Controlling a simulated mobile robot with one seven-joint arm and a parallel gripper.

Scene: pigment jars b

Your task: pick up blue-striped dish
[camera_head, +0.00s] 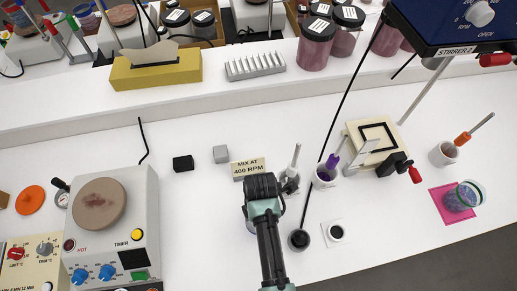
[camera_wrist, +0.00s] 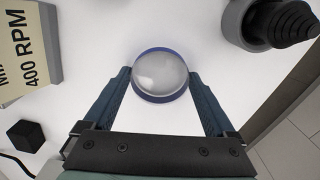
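The blue-striped dish (camera_wrist: 160,75) is a small round pale dish with a blue band around its rim. It stands on the white bench top in the wrist view, between the fingers of my gripper (camera_wrist: 157,88). The fingers are open, one on each side of the dish, with a small gap at least on the right. In the head view my gripper (camera_head: 262,188) reaches over the bench and hides most or all of the dish.
The sign reading "MIX AT 400 RPM" (camera_head: 248,167) stands just beyond my gripper. A black ribbed object (camera_wrist: 283,22) on a grey base is close by, near the bench's front edge. A black cube (camera_head: 183,163) and a hotplate (camera_head: 110,215) are to the left.

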